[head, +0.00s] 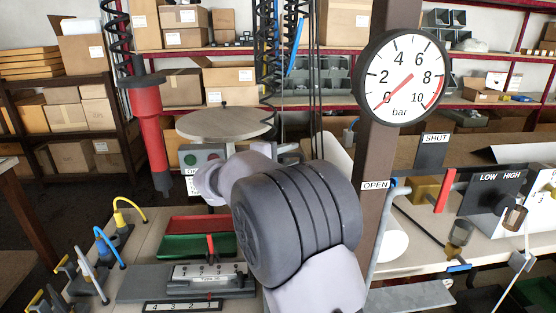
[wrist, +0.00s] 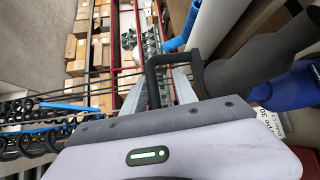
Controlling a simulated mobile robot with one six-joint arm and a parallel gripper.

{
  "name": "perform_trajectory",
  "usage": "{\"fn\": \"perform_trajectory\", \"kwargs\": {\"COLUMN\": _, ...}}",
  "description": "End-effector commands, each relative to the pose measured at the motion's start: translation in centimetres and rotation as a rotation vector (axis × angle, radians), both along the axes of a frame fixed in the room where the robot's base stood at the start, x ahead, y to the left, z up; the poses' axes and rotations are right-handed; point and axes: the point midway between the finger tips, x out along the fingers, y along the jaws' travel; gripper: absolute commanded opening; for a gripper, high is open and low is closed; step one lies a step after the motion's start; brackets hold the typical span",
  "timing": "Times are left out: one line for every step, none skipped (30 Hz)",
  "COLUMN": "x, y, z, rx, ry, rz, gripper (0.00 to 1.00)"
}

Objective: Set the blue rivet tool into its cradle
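In the wrist view, a blue body with a dark grey tapering part (wrist: 290,88) lies at the right edge, probably the blue rivet tool. My gripper (wrist: 165,88) shows there as two grey metal fingers with a dark loop-shaped bar close to them. I cannot tell whether the fingers grip that bar or whether it belongs to the tool. In the head view my arm's large dark joint fills the middle and hides the gripper and the blue tool. I cannot make out the tool's cradle in either view.
A red tool (head: 149,128) hangs on a black coil at left. A round tabletop (head: 224,124) stands behind my arm. The bench holds a red tray (head: 200,224), a green tray (head: 197,246) and coloured hooks. A brown post carries a gauge (head: 401,78). Boxed shelves line the back.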

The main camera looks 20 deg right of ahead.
Motion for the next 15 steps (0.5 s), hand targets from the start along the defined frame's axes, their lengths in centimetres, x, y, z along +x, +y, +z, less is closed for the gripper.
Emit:
{"fn": "perform_trajectory", "kwargs": {"x": -0.3, "y": 0.7, "z": 0.3, "rx": 0.000, "ry": 0.000, "rz": 0.002, "gripper": 0.34}}
{"fn": "perform_trajectory", "kwargs": {"x": -0.6, "y": 1.2, "z": 0.5, "rx": 0.000, "ry": -0.001, "rz": 0.002, "gripper": 0.34}}
{"fn": "perform_trajectory", "kwargs": {"x": -1.0, "y": 2.0, "z": 0.6, "rx": -0.001, "ry": 0.000, "rz": 0.003, "gripper": 0.34}}
{"fn": "perform_trajectory", "kwargs": {"x": -1.3, "y": 2.6, "z": 0.7, "rx": -0.001, "ry": 0.000, "rz": 0.003, "gripper": 0.34}}
{"fn": "perform_trajectory", "kwargs": {"x": -1.7, "y": 3.3, "z": 0.9, "rx": -0.001, "ry": 0.000, "rz": 0.004, "gripper": 0.34}}
{"fn": "perform_trajectory", "kwargs": {"x": -2.2, "y": 4.2, "z": 1.0, "rx": -0.001, "ry": 0.000, "rz": 0.004, "gripper": 0.34}}
{"fn": "perform_trajectory", "kwargs": {"x": -2.5, "y": 4.8, "z": 1.2, "rx": 0.000, "ry": -0.001, "rz": 0.004, "gripper": 0.34}}
{"fn": "perform_trajectory", "kwargs": {"x": -2.9, "y": 5.5, "z": 1.2, "rx": 0.000, "ry": 0.001, "rz": 0.004, "gripper": 0.34}}
{"fn": "perform_trajectory", "kwargs": {"x": -3.4, "y": 6.4, "z": 1.4, "rx": 0.000, "ry": 0.001, "rz": 0.004, "gripper": 0.34}}
{"fn": "perform_trajectory", "kwargs": {"x": -3.8, "y": 7.1, "z": 1.5, "rx": 0.000, "ry": 0.001, "rz": 0.004, "gripper": 0.34}}
{"fn": "perform_trajectory", "kwargs": {"x": -4.2, "y": 7.8, "z": 1.6, "rx": 0.000, "ry": 0.002, "rz": 0.004, "gripper": 0.34}}
{"fn": "perform_trajectory", "kwargs": {"x": -4.7, "y": 8.8, "z": 1.7, "rx": 0.000, "ry": 0.001, "rz": 0.004, "gripper": 0.34}}
{"fn": "perform_trajectory", "kwargs": {"x": -5.1, "y": 9.5, "z": 1.8, "rx": 0.000, "ry": 0.001, "rz": 0.004, "gripper": 0.34}}
{"fn": "perform_trajectory", "kwargs": {"x": -5.5, "y": 10.2, "z": 1.9, "rx": -0.001, "ry": 0.000, "rz": 0.004, "gripper": 0.34}}
{"fn": "perform_trajectory", "kwargs": {"x": -5.9, "y": 11.0, "z": 2.0, "rx": 0.001, "ry": 0.000, "rz": 0.003, "gripper": 0.34}}
